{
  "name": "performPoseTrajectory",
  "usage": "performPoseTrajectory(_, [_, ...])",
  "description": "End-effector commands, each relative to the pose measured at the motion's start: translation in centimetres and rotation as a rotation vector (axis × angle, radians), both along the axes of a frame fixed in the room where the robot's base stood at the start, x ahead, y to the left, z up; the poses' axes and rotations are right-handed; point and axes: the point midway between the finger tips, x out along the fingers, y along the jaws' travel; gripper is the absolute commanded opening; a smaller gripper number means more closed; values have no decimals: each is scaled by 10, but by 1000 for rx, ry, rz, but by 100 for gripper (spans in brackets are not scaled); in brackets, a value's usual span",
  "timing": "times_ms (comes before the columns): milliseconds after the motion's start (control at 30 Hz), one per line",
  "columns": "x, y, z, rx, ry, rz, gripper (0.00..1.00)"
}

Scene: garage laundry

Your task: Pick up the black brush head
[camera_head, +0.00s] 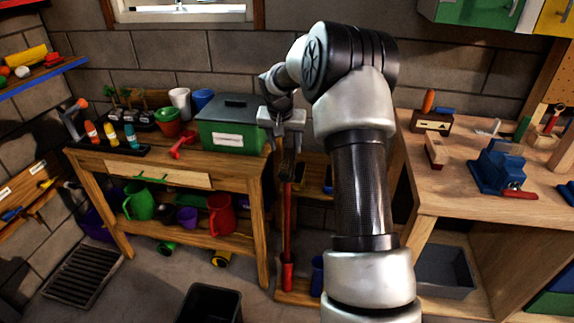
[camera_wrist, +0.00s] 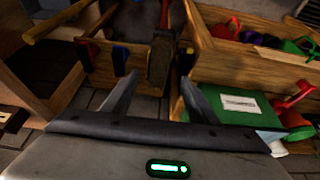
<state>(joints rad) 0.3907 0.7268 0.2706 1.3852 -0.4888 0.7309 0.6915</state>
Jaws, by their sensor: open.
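A dark brush head (camera_head: 286,165) tops a red handle (camera_head: 287,215) that stands upright in the gap between the two benches. In the wrist view the brush head (camera_wrist: 160,62) looks blackish brown and lies between and beyond the fingertips, with its red handle (camera_wrist: 163,22) behind it. My gripper (camera_head: 284,138) is above the brush head in the head view. In the wrist view my gripper (camera_wrist: 157,78) has its two fingers spread apart with nothing held. I cannot tell the exact distance between the fingertips and the brush head.
A green box (camera_head: 232,135) with a dark lid stands on the left bench, close beside my gripper. The right bench (camera_head: 465,195) holds a blue vise (camera_head: 497,170) and wooden tools. A black bin (camera_head: 209,303) stands on the floor in front.

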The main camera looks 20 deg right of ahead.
Motion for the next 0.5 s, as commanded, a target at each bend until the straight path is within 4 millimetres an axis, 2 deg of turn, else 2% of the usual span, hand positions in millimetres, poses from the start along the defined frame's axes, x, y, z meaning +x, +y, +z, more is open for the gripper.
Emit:
performPoseTrajectory(100, [6, -4, -18, 1, 1, 1, 53])
performPoseTrajectory(367, [10, -9, -36, 0, 1, 0, 53])
performPoseTrajectory(500, [15, -13, -58, 2, 2, 0, 53])
